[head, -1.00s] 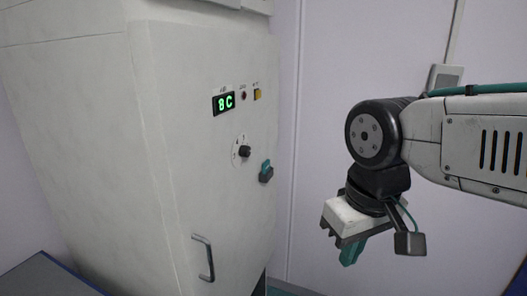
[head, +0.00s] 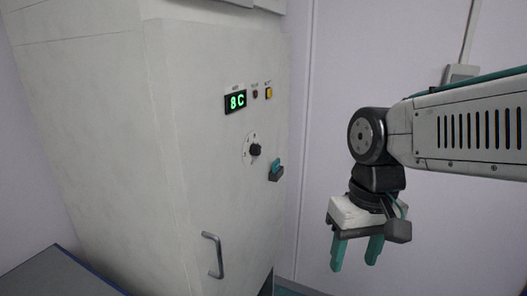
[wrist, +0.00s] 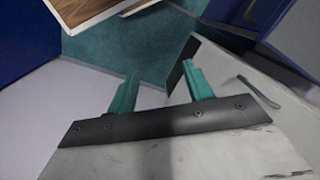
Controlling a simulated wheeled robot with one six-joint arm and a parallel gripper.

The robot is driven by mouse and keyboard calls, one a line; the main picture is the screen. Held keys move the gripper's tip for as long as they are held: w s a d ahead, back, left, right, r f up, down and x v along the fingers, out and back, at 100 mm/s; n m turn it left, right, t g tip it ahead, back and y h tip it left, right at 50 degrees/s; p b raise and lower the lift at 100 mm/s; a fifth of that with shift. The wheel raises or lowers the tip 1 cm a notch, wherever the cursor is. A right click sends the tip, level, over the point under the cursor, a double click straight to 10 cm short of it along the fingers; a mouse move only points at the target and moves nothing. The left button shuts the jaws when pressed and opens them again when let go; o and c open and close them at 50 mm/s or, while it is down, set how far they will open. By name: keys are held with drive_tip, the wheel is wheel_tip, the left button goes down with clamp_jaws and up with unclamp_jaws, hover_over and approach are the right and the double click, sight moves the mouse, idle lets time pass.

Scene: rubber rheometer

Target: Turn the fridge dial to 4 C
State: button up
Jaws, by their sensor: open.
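The fridge (head: 110,130) is a tall off-white cabinet on the left of the head view. Its display (head: 236,102) reads 8 C in green. The black dial (head: 255,150) sits below the display on a pale round scale; the scale marks are too small to read. My gripper (head: 356,268) hangs to the right of the fridge, apart from the dial, with its teal fingers spread and nothing between them. In the wrist view my gripper (wrist: 160,90) points down toward the floor. The dial is not seen in the wrist view.
A teal and dark switch (head: 276,171) sits right of and below the dial. A yellow button (head: 269,93) and a small red one (head: 255,94) sit beside the display. A door handle (head: 212,255) projects below. A dark-topped surface (head: 58,275) stands at lower left.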

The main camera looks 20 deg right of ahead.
drive_tip(key=w+a+f+m+y, duration=0.2)
drive_tip(key=w+a+m+y, duration=0.2)
drive_tip(key=w+m+y, duration=0.25)
drive_tip(key=m+t+y, duration=0.6)
drive_tip(key=m+t, duration=0.7)
drive_tip(key=m, duration=0.6)
approach(260, 150)
drive_tip(key=shift+h, duration=0.25)
drive_tip(key=x, duration=0.8)
drive_tip(key=shift+a+r, duration=0.2)
drive_tip(key=shift+a, duration=0.05)
drive_tip(key=c, duration=1)
